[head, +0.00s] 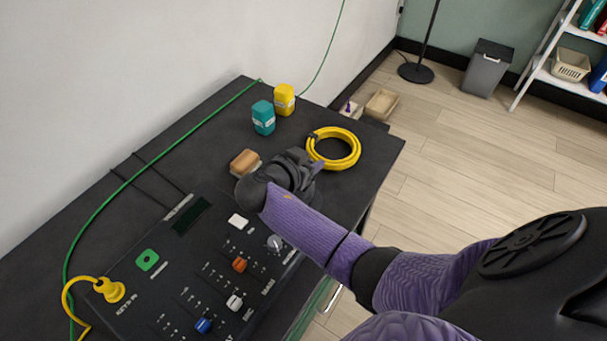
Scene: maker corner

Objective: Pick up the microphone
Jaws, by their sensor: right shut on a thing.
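My right gripper (300,172) is over the dark table, between the brown block and the yellow cable coil. It is shut on a dark thing, most likely the microphone, which its fingers and my wrist largely hide. I cannot clearly separate the thing's outline from the black gripper. No other microphone shows on the table. My left gripper is out of view.
A black control panel (180,262) with knobs lies below my right gripper. The yellow cable coil (346,160) is close on its right, the brown block (245,160) on its left. Teal (263,118) and yellow (284,99) containers stand behind. A green cable (130,182) runs along the back.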

